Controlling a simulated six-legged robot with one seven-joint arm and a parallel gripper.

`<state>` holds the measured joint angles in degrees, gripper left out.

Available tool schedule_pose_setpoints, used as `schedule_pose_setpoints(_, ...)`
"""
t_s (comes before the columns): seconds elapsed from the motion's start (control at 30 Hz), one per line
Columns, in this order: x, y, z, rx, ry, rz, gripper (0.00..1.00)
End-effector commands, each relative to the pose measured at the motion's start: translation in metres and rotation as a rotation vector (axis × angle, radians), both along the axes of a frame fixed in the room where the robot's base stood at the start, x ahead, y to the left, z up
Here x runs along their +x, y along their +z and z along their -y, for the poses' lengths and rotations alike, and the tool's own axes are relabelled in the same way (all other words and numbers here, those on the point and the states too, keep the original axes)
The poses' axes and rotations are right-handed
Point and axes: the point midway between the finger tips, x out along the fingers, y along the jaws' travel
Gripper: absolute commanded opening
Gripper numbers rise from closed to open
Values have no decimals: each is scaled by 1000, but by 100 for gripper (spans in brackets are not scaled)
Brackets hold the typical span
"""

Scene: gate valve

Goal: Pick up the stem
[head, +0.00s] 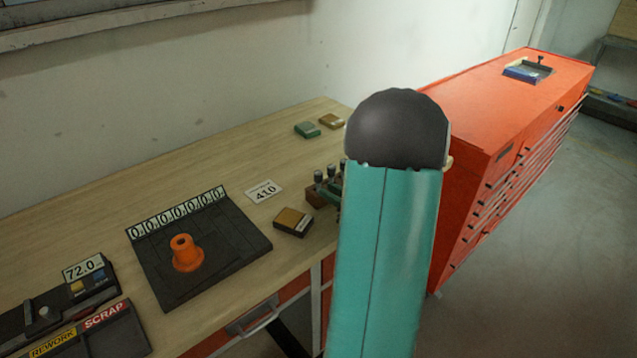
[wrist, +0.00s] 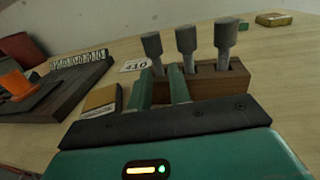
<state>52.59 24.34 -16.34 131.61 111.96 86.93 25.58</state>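Three grey stems with thick round tops stand upright in a wooden block (wrist: 205,84): a left stem (wrist: 152,46), a middle stem (wrist: 187,42) and a right stem (wrist: 225,40). In the head view, the stems (head: 318,177) show just left of my arm, which hides part of the block. My gripper (wrist: 160,84) has two teal fingers apart, in front of the block. The left stem's thin shaft shows between the fingertips in the wrist view. I cannot tell whether it lies between them in depth or behind them. No contact is visible.
A black tray (head: 250,240) holds an orange flanged part (head: 187,258). A black-and-tan box (head: 293,222) lies near the block, with a "410" card (head: 264,192) behind. Rework and scrap bins (head: 75,335) are at lower left. A red tool cabinet (head: 480,130) stands right.

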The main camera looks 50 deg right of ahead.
Motion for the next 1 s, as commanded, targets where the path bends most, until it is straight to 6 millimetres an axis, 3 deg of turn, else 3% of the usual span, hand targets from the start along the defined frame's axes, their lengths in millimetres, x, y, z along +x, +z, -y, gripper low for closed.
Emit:
schedule_pose_setpoints(0.2,34,0,-5,0,5,-1,20)
schedule_pose_setpoints(0.33,45,1,-4,0,2,-1,20)
schedule_pose_setpoints(0.57,47,1,-4,0,1,-1,20)
schedule_pose_setpoints(0.67,47,1,-4,0,1,-1,2)
schedule_pose_setpoints(0.7,47,1,-4,0,1,-1,0)
schedule_pose_setpoints(1.0,47,2,-4,-1,1,0,0)
